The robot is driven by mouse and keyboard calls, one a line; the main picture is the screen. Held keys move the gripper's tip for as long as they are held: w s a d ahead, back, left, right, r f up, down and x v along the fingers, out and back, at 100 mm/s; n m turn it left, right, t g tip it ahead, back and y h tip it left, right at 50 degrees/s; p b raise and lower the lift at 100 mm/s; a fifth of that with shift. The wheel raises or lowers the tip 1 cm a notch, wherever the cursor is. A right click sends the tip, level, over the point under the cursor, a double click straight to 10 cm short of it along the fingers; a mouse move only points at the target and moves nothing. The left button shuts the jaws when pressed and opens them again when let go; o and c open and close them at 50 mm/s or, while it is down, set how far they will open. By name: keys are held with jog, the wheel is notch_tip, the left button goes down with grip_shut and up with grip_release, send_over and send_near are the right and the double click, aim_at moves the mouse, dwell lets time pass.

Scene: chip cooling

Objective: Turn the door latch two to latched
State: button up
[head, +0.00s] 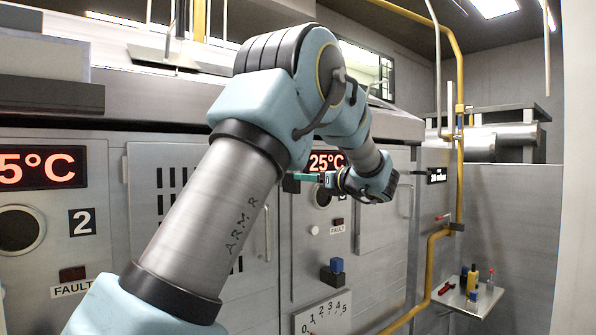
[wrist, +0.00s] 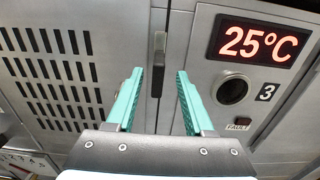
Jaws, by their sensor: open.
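In the wrist view a dark upright latch handle (wrist: 149,84) with a grey upper part sits on the seam between a slotted door (wrist: 52,75) and the panel marked 3. I cannot read its number or tell from its pose whether it is latched. My gripper (wrist: 160,73) is open, its two teal fingers apart. The handle appears between the fingers in the picture, beyond the tips, with no contact visible. In the head view my gripper (head: 308,178) is in front of the cabinet near the 25°C display, and my arm hides part of the slotted door (head: 190,180).
The panel marked 3 has a display (wrist: 258,41), a round port (wrist: 232,90) and a fault lamp (wrist: 243,121). In the head view a blue and black block (head: 333,270) projects below. A yellow pipe (head: 431,262) and a small shelf (head: 478,301) with tools stand at right.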

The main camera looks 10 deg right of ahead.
jog(key=shift+p+x, duration=1.05)
jog(key=shift+x, duration=1.8)
jog(key=shift+c, duration=0.3)
grip_shut()
